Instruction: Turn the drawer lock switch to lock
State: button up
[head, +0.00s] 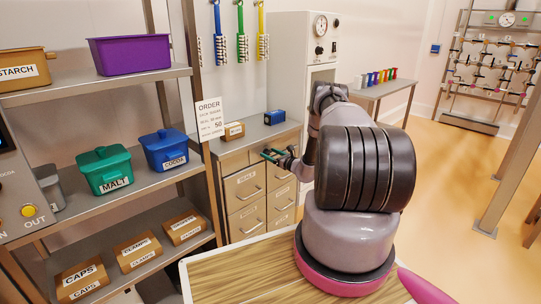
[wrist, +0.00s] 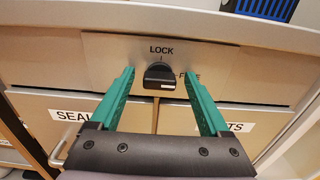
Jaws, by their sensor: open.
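The drawer lock switch (wrist: 159,76) is a black knob on a metal plate (wrist: 105,50) at the top of the drawer cabinet, near the middle of the wrist view. LOCK is printed above it and FREE, partly hidden, to its right. I cannot tell for sure which mark the knob points to. My gripper (wrist: 158,74) is open, with one green finger on each side of the knob and a visible gap to it. In the head view my gripper (head: 271,155) is at the upper front of the drawer cabinet (head: 237,160); the switch cannot be made out there.
Below the plate are labelled drawers with handles. A blue box (head: 274,117) and a tan box (head: 234,131) stand on the cabinet top. A shelf (head: 110,88) with bins is on the left. A wooden-topped table (head: 235,270) is in front.

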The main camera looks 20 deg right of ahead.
grip_shut()
